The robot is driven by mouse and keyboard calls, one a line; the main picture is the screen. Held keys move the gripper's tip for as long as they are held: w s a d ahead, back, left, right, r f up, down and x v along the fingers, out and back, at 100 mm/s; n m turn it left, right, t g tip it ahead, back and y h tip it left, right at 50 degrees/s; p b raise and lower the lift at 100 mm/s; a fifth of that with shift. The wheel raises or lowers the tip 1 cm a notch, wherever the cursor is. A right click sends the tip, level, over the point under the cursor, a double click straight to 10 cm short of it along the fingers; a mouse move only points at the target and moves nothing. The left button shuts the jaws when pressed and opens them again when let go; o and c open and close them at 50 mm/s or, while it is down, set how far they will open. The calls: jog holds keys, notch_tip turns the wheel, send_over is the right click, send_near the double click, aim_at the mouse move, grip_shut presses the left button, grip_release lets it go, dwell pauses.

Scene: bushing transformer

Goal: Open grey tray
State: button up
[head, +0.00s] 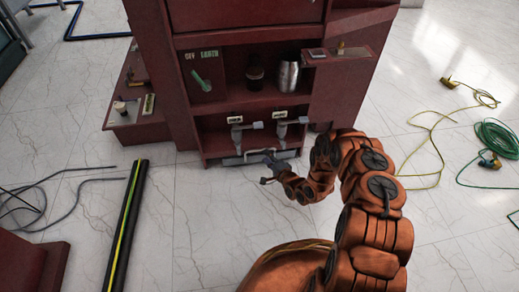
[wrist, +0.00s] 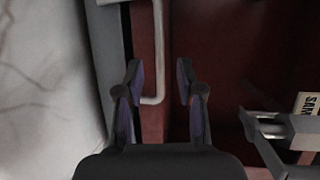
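The grey tray (head: 232,161) sits low at the bottom of the red cabinet in the head view. In the wrist view its grey edge (wrist: 106,50) runs along the left, with a pale bent bar handle (wrist: 158,50) beside it. My gripper (head: 270,158) is at the tray's front in the head view. In the wrist view my gripper (wrist: 160,80) is open, its two fingers apart. The handle's bent end lies between the fingertips in the picture, nearer the left finger. I cannot tell whether they touch.
The red cabinet (head: 222,92) holds a dark jar (head: 255,74) and a metal cup (head: 288,76) on its shelf. Grey clamp-like fixtures (head: 237,132) hang above the tray. Cables (head: 497,138) lie on the right floor; a black and yellow bar (head: 126,225) lies left.

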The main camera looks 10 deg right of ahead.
aim_at(260, 150)
jog(key=shift+b+x, duration=0.9)
jog(key=shift+x, duration=2.2)
grip_shut()
